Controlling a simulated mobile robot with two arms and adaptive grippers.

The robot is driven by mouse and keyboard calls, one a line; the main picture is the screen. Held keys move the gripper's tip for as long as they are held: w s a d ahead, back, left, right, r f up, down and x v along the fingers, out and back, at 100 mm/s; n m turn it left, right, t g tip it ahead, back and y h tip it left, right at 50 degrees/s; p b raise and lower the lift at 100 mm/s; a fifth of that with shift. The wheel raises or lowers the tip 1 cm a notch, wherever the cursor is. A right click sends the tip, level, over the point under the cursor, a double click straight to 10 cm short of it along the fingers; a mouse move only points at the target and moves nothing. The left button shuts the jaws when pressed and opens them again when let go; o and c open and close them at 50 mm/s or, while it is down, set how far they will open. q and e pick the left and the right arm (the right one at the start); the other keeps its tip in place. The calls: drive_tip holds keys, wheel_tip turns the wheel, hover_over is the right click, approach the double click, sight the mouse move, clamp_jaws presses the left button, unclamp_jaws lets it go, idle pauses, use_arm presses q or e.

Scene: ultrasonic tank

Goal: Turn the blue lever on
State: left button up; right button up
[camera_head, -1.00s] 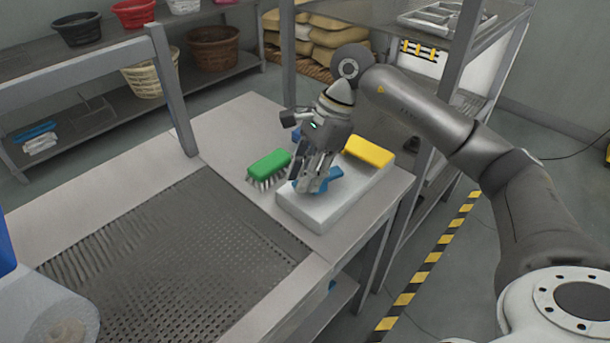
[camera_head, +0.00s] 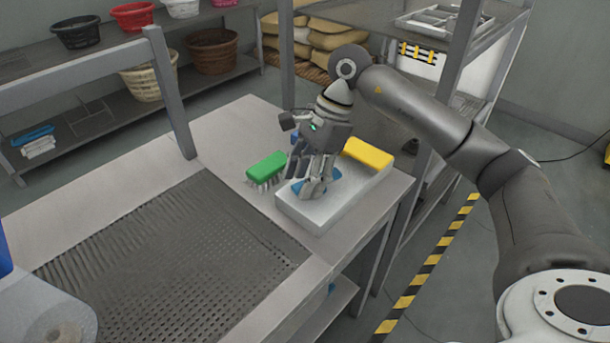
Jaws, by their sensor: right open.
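The white box (camera_head: 325,210) sits on the right end of the metal table. A blue part (camera_head: 330,178), seemingly the blue lever or its base, shows on top of the box. It is largely hidden behind my right gripper (camera_head: 312,189). A small blue patch (camera_head: 294,138) also shows higher up, just left of the gripper; I cannot tell whether it belongs to the lever. My right gripper is open and points down over the box, its fingers at the blue part. Contact cannot be made out. My left gripper is not in view.
A green brush (camera_head: 266,166) lies left of the box. A yellow block (camera_head: 368,153) is at the box's back right. A perforated metal tank cover (camera_head: 190,265) fills the table's front. A grey shelf post (camera_head: 462,60) stands right, behind my arm.

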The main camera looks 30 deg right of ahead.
drive_tip(key=shift+r, duration=0.1)
drive_tip(key=v, duration=1.1)
drive_tip(key=shift+d+r, duration=0.15)
drive_tip(key=shift+r, duration=0.25)
